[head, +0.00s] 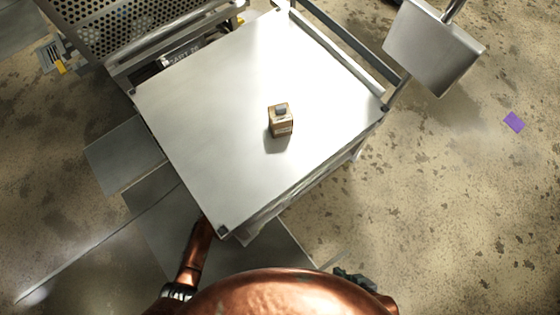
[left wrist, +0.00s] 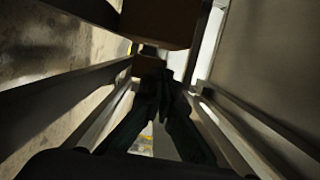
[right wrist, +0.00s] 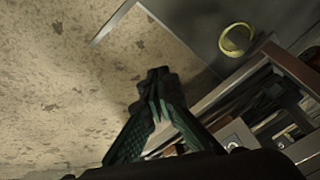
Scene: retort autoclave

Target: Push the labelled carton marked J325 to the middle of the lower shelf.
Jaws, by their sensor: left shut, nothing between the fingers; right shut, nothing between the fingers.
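My left gripper (left wrist: 165,80) is shut and empty, reaching in between metal rails under the cart top. Just ahead of its fingertips is a small brown box-like shape (left wrist: 149,66); I cannot tell whether they touch. A larger brown carton-like block (left wrist: 157,22) fills the top of that view. No J325 marking is readable on either. In the head view my left gripper is hidden below the cart top. My right gripper (head: 352,276) is shut and empty beside my body; it also shows in the right wrist view (right wrist: 157,78), over the floor.
A small brown carton (head: 281,128), its label unreadable, stands on the cart's top (head: 220,95). A perforated metal panel (head: 130,30) is at upper left. A grey metal plate (head: 432,48) is at upper right. A yellow-green ring (right wrist: 237,40) and stocked shelves (right wrist: 265,105) show in the right wrist view.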

